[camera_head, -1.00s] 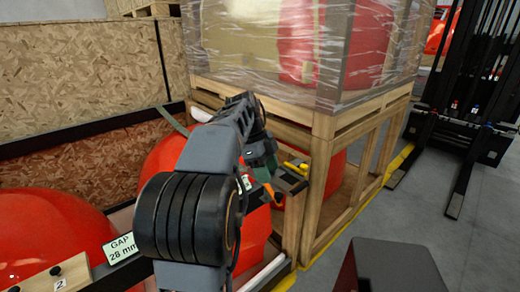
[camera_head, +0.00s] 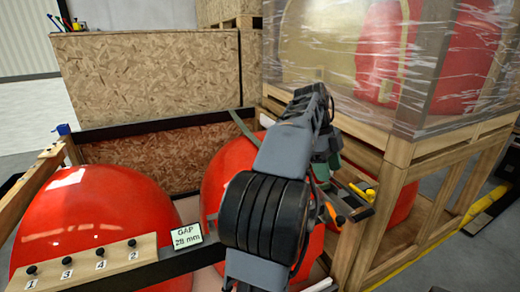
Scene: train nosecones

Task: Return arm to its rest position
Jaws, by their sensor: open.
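My arm (camera_head: 265,215) rises from the bottom of the head view, bends at a grey elbow and drops on the far side. My gripper (camera_head: 346,204) is at its end, small and partly hidden by the arm links, and is open. It is in front of the wooden crate frame, right of the second red nosecone (camera_head: 226,172). I see nothing held in it. Whether it touches anything near it is unclear.
A large red nosecone (camera_head: 90,225) lies at left. A board with numbered knobs (camera_head: 85,262) and a "GAP 28 mm" sign (camera_head: 186,236) stand in front. A plastic-wrapped wooden crate (camera_head: 400,151) stands close on the right. Chipboard panels (camera_head: 150,80) close the back.

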